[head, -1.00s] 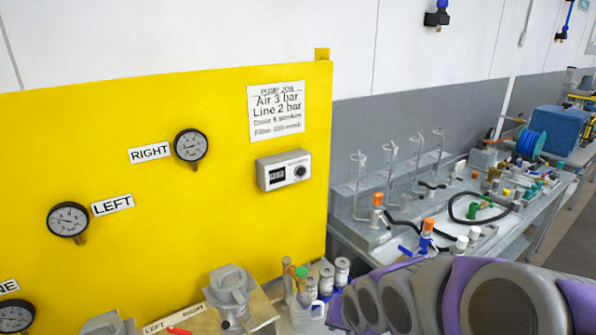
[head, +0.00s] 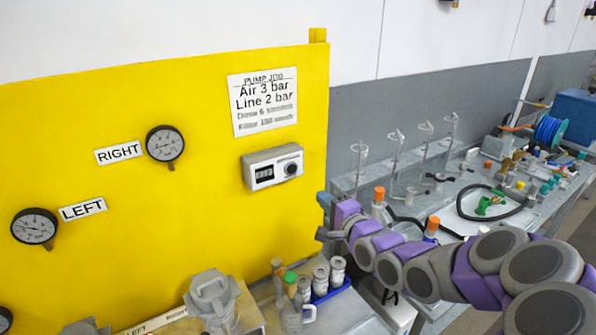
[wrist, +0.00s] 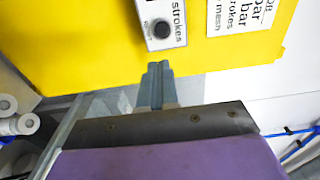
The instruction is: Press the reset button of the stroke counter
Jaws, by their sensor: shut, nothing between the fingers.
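The stroke counter (head: 262,157) is a pale grey box on the yellow panel, with a dark display on its left and a round dark reset button (head: 291,169) on its right. In the wrist view the button (wrist: 163,29) shows near the top, beside the word "strokes". My gripper (head: 324,217) is shut and empty, at the panel's right edge, below and to the right of the counter. In the wrist view its closed fingers (wrist: 155,76) point toward the counter and lie below the button in the picture, apart from it. The exact gap in depth is unclear.
The yellow panel (head: 210,225) also carries a pump job sign (head: 263,103) and dial gauges, including one marked RIGHT (head: 165,145). Several jars (head: 320,280) stand below it. A cluttered bench (head: 410,270) lies to the right. The space before the counter looks clear.

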